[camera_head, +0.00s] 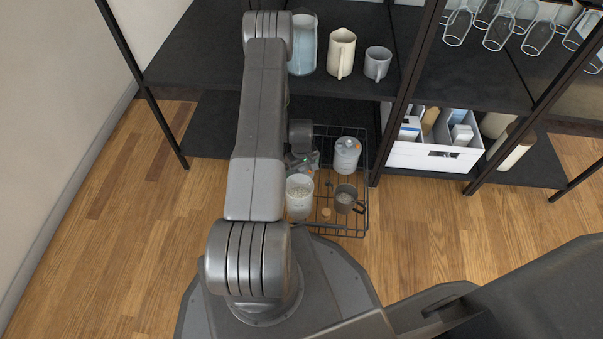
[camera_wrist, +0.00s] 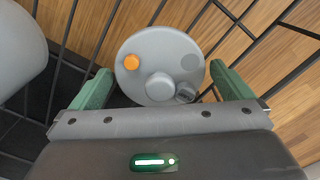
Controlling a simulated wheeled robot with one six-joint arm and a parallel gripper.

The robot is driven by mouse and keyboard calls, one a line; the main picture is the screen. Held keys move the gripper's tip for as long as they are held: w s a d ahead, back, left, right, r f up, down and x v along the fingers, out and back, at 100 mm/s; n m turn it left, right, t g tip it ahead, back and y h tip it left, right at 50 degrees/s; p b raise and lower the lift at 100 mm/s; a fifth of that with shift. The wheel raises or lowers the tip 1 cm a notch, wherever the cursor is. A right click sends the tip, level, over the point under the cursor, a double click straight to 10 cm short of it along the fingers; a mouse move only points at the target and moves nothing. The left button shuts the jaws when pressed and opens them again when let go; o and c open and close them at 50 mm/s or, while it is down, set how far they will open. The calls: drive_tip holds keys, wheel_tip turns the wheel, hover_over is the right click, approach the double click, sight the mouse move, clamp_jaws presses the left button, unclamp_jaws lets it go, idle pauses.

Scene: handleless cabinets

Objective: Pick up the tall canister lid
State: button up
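In the wrist view a round grey lid (camera_wrist: 172,42) with a central knob and an orange spot lies between my gripper's green fingers. My gripper (camera_wrist: 160,70) is open, with a finger on each side of the lid and no clear contact. In the head view my gripper (camera_head: 302,160) is low over the wire rack (camera_head: 345,231), and my arm and gripper mostly hide what is under it. A grey canister (camera_head: 346,157) stands on the rack to its right. I cannot tell how high the fingers are relative to the lid.
A whitish container (camera_head: 299,197) and a dark mug (camera_head: 346,199) stand on the rack in front of my gripper. A large grey rounded object (camera_wrist: 17,58) is close by at the left in the wrist view. The black shelf (camera_head: 200,60) with jugs is behind.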

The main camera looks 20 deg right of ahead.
drive_tip(key=c, duration=0.8)
drive_tip(key=shift+r, duration=0.1)
